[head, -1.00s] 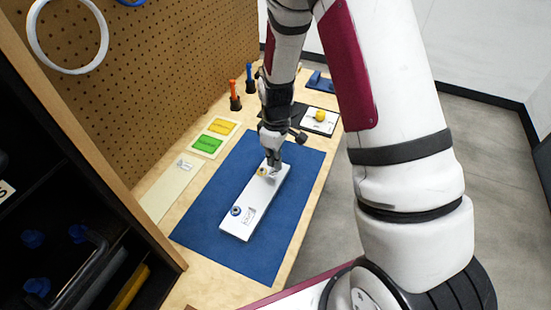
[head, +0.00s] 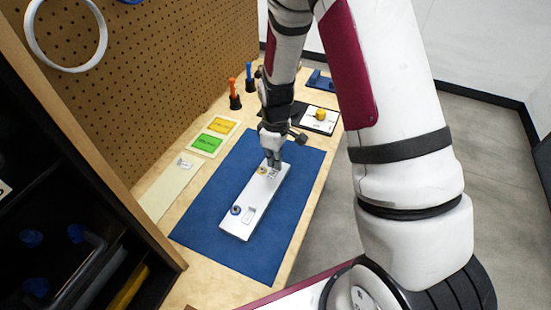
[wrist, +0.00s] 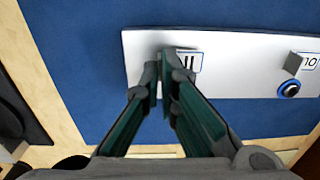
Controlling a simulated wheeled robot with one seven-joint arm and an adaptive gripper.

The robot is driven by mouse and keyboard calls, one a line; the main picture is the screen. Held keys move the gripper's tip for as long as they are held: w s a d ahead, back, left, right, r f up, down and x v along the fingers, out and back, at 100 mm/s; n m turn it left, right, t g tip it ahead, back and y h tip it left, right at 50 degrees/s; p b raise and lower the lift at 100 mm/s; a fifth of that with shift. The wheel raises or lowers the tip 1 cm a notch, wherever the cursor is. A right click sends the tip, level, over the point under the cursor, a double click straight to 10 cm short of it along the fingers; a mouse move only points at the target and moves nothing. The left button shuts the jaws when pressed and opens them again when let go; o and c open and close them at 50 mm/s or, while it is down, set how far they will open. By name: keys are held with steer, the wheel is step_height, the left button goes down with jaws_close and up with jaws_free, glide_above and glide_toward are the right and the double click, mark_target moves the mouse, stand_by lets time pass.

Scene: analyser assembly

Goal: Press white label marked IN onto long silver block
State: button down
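The long silver block (head: 254,202) lies flat on the blue mat. The white label (wrist: 188,61) with dark strokes lies at the block's far end; its letters are partly hidden by my right finger. It appears flat against the block's top. My gripper (wrist: 160,68) is over that end, pointing down, its fingers closed to a narrow gap beside the label's printed face. They appear shut on its grip tab, which is mostly hidden. A second label (wrist: 309,62) with a grey tab sits near the other end, beside a blue ring fitting (wrist: 288,88).
The blue mat (head: 215,200) is clear around the block. A card with yellow and green pieces (head: 207,146) and a pale strip (head: 170,190) lie left. Orange and blue tools (head: 235,95) stand behind.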

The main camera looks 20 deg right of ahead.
steer(key=shift+f, duration=0.65)
stand_by(2.4)
steer(key=c, duration=1.7)
jaws_free()
steer(key=shift+o, duration=0.5)
steer(key=o, duration=0.4)
steer(key=shift+o, duration=0.2)
steer(key=shift+r, duration=0.1)
steer(key=shift+r+p, duration=1.45)
steer(key=shift+r, duration=2)
